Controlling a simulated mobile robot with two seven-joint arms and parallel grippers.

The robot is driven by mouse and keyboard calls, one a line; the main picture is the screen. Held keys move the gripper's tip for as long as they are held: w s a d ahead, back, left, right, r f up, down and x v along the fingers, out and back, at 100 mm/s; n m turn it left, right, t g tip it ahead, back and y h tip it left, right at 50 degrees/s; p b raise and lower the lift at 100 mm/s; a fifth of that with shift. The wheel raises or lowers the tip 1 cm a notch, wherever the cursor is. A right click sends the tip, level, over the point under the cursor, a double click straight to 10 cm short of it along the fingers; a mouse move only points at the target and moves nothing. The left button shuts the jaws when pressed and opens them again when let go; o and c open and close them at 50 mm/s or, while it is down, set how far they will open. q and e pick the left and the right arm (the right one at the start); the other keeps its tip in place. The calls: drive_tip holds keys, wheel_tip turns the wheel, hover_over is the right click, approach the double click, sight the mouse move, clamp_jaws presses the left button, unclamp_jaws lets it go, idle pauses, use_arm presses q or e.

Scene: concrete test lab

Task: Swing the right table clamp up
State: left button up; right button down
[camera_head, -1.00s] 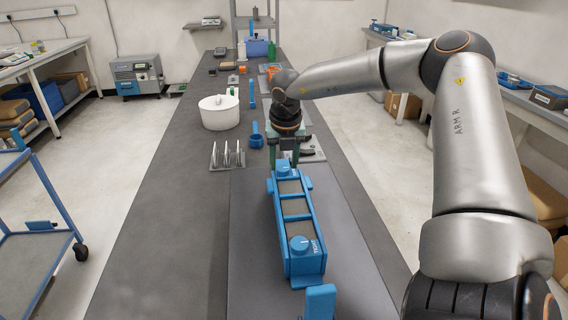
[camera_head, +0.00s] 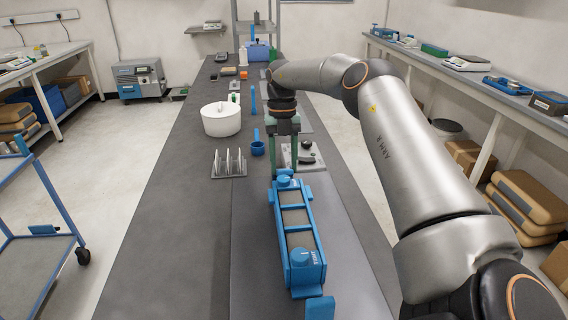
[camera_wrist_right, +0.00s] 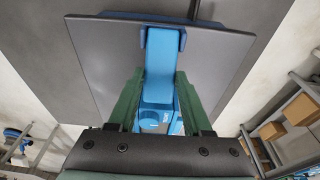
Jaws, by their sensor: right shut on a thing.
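The blue mould (camera_head: 316,245) with round knobs lies lengthwise on a dark grey plate (camera_head: 249,240). My right gripper (camera_head: 285,168) points down at the mould's far end, its green fingers on either side. In the right wrist view its fingers (camera_wrist_right: 160,112) are shut on a blue strip, which looks like the right table clamp (camera_wrist_right: 160,65). In the head view the held part is mostly hidden between the fingers. My left gripper is not in view.
Left of the gripper stand a rack with upright metal plates (camera_head: 229,164), a blue scoop (camera_head: 257,147) and a white pot (camera_head: 221,118). A light grey device (camera_head: 308,156) sits close on the right. The bench's left strip is clear.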

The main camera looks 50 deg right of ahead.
drive_tip(key=shift+w+r, duration=0.1)
drive_tip(key=shift+w, duration=0.05)
idle(0.6)
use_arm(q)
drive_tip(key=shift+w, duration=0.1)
use_arm(e)
drive_tip(key=shift+c, duration=1.6)
unclamp_jaws()
drive_tip(key=shift+d+r, duration=0.1)
drive_tip(key=shift+r, duration=0.3)
wheel_tip(320, 180, up, 3)
drive_tip(key=shift+f+b, duration=0.2)
drive_tip(key=shift+b, duration=0.1)
use_arm(q)
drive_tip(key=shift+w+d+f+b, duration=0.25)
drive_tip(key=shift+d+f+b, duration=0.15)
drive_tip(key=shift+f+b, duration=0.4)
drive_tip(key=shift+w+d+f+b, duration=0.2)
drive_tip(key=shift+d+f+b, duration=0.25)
drive_tip(key=shift+b, duration=0.45)
use_arm(e)
drive_tip(key=s+a+r, duration=0.9)
drive_tip(key=s+a, duration=0.1)
drive_tip(key=shift+r, duration=0.3)
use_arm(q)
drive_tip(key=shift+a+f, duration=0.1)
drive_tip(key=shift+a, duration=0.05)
